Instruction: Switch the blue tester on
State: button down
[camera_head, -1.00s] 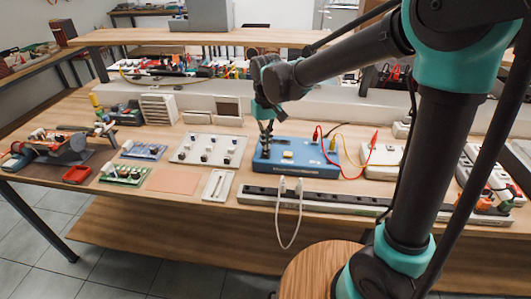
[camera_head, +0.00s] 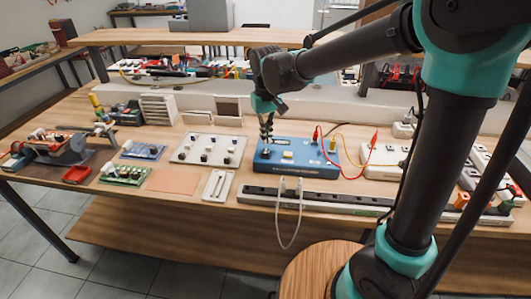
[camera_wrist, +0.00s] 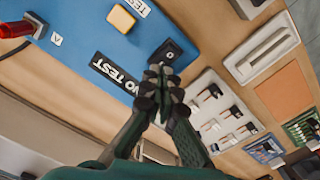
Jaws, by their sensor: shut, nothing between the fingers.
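The blue tester (camera_head: 305,168) sits on the bench in the head view. It has a yellow-orange button on its top and a red and a yellow lead at its right end. My gripper (camera_head: 267,142) is over the tester's left end. In the wrist view my gripper (camera_wrist: 160,70) is shut and empty, with its fingertips right by the switch. I cannot tell whether they touch it or which way the rocker lies.
A white panel with knobs (camera_head: 208,150) lies left of the tester. A power strip (camera_head: 340,203) with white plugs runs along the front. A white box (camera_head: 383,162) stands to the right. A pinkish mat (camera_head: 173,181) lies at the front left.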

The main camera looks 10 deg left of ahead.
aim_at(266, 149)
jog(key=shift+r, duration=2)
